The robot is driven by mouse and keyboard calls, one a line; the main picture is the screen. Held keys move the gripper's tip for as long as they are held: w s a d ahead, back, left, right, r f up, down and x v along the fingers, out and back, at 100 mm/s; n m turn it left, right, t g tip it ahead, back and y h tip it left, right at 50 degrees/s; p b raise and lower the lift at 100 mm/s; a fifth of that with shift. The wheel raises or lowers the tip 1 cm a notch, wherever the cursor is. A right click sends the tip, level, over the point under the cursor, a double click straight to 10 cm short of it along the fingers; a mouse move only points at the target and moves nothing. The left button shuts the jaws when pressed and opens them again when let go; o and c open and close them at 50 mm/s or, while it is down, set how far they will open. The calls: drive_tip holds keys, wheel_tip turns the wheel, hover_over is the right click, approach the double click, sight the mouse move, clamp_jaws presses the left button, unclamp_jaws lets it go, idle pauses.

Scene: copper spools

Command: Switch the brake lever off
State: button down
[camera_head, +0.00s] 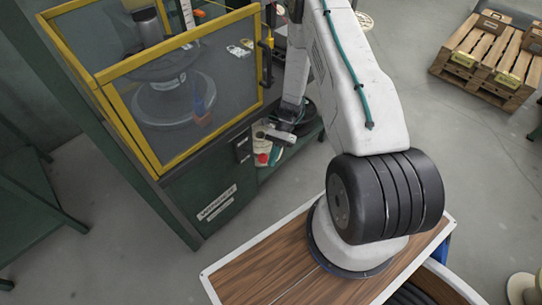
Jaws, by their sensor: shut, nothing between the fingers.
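My gripper (262,136) is small in view, beside the front right corner of the dark green machine (213,196). It is shut with nothing in it. A small red part (263,159) shows just below the gripper, next to pale items on a green shelf. I cannot tell whether it belongs to the brake lever, nor which way the lever stands. My forearm and wrist hide part of the machine's right side. I cannot tell whether the gripper touches anything.
The machine's yellow-framed guard (181,47) encloses a spool (172,99). A black door handle (265,62) is on its right edge. A green bench (42,200) stands at left. A wooden pallet (483,82) with boxes lies at upper right. Grey floor between is clear.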

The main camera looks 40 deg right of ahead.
drive_tip(key=w+d+r, duration=0.3)
drive_tip(key=w+d, duration=0.1)
drive_tip(key=d, duration=0.4)
drive_tip(key=shift+r, duration=0.2)
idle(0.3)
